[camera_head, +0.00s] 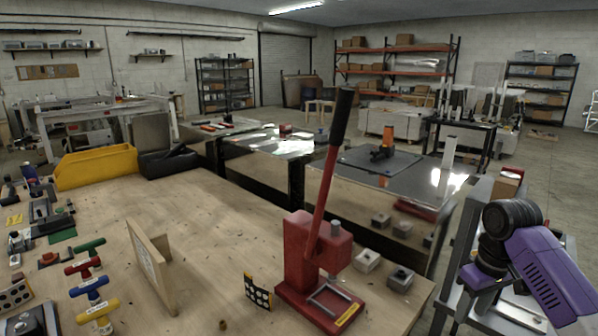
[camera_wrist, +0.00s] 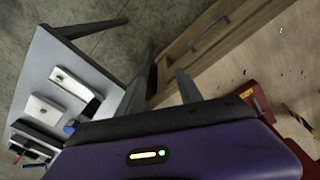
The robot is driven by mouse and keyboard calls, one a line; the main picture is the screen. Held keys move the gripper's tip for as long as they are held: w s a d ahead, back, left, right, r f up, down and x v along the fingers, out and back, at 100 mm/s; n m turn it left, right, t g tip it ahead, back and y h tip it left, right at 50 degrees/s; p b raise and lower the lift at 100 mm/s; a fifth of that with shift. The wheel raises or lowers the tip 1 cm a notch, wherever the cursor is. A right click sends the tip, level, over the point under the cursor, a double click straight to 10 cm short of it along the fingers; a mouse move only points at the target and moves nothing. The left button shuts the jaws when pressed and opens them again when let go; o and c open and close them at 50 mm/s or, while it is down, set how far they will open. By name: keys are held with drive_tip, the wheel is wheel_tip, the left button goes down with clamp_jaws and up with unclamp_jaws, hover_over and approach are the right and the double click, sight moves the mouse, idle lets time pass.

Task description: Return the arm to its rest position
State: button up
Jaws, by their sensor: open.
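My arm, purple with black joints (camera_head: 545,270), is folded at the right edge of the head view, beside the wooden workbench (camera_head: 215,225). My gripper (camera_wrist: 160,77) shows in the wrist view as two grey fingers standing apart beyond the purple housing. Nothing is held between them. The gripper is over the gap between the bench and a grey cart. In the head view I cannot make out the fingers.
A red lever press (camera_head: 305,255) stands at the bench's near right corner, with small grey blocks (camera_head: 367,260) beside it. A grey cart (camera_wrist: 60,75) with pale blocks stands next to the bench. T-handled tools (camera_head: 90,287) and a yellow bin (camera_head: 95,167) are farther left.

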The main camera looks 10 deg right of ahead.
drive_tip(key=w+a+r+t, duration=0.2)
drive_tip(key=w+t, duration=0.2)
drive_tip(key=w, duration=0.2)
drive_tip(key=w+a+r+t, duration=0.3)
drive_tip(key=w+t, duration=0.1)
drive_tip(key=w, duration=0.1)
drive_tip(key=s+a+f+m+t, duration=0.2)
drive_tip(key=s+a+m+t, duration=0.15)
drive_tip(key=a+t, duration=0.55)
drive_tip(key=s+a+f+g+b, duration=0.1)
drive_tip(key=s+a+f, duration=0.1)
drive_tip(key=s, duration=1.4)
drive_tip(key=s+a+f+n+g+b, duration=0.1)
drive_tip(key=s+a, duration=0.4)
drive_tip(key=s, duration=1.2)
drive_tip(key=s+a+f+n+g+b, duration=0.1)
drive_tip(key=s+a+f, duration=0.3)
drive_tip(key=s, duration=1.2)
drive_tip(key=shift+s, duration=0.35)
